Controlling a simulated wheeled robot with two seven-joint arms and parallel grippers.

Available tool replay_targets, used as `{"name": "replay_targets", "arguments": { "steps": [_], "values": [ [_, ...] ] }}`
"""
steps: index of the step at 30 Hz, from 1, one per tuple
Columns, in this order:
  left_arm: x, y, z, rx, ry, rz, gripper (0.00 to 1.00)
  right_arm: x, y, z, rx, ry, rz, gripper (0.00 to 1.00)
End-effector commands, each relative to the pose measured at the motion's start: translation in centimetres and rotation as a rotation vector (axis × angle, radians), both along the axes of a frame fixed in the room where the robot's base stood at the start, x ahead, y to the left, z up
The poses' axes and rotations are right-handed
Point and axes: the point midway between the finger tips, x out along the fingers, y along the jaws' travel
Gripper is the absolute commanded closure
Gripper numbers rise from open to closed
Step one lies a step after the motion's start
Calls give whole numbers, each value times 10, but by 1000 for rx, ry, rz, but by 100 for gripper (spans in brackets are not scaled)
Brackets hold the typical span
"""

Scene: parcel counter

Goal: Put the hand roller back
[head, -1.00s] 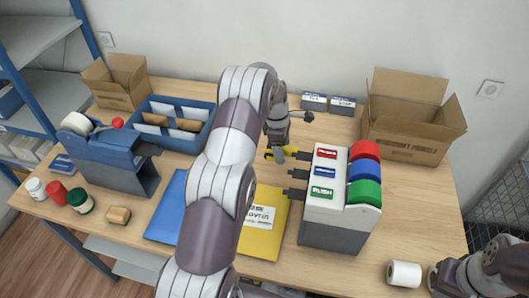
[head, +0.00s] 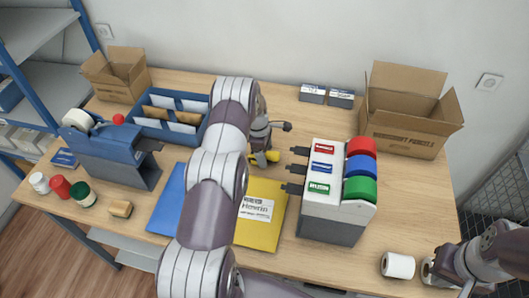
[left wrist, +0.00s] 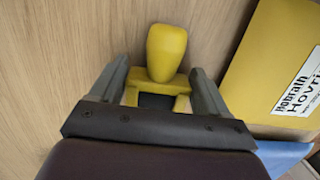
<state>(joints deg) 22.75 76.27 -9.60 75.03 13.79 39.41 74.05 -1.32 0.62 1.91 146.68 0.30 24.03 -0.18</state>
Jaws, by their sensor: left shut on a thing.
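The hand roller (left wrist: 167,52) has a yellow handle and frame; in the left wrist view it sits between the two fingers. My left gripper (left wrist: 155,88) is shut on it. In the head view the roller's yellow part (head: 272,156) shows at the fingertips of my left gripper (head: 262,158), over the counter behind the yellow mailer and left of the tape dispenser. Its roller end is mostly hidden. My right gripper (head: 450,274) is at the bottom right, beside the white roll; its jaws are not clear.
A white tape dispenser (head: 320,208) with red, blue and green rolls stands right of the left gripper. Yellow (head: 264,230) and blue (head: 168,202) mailers lie in front. A blue divided tray (head: 148,127), open cartons (head: 400,143) and small boxes (head: 312,93) stand behind. A white roll (head: 397,265) is front right.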

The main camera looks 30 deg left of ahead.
Motion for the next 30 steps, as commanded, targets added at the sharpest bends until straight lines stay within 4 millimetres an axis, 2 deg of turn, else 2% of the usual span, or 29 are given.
{"name": "replay_targets", "arguments": {
  "steps": [4,6,7,8,9,10,11,30],
  "values": [
    [-4,-2,-11,-4,10,0,63,0,0,-7,0,0,0,100],
    [-4,-2,-12,-5,12,0,75,0,0,-8,0,0,0,100],
    [-5,-2,-12,-6,13,0,76,0,0,-7,0,0,0,100],
    [-5,-2,-11,-7,14,1,84,0,0,-7,0,0,0,100],
    [-5,-2,-12,-7,16,0,14,0,0,-7,0,0,0,100],
    [-5,-2,-12,-7,15,1,4,0,0,-7,0,0,0,100],
    [-5,-2,-12,-7,15,1,0,0,0,-7,0,0,0,100],
    [-2,-1,-9,-3,6,0,0,0,0,-6,0,0,0,100]
  ]
}}
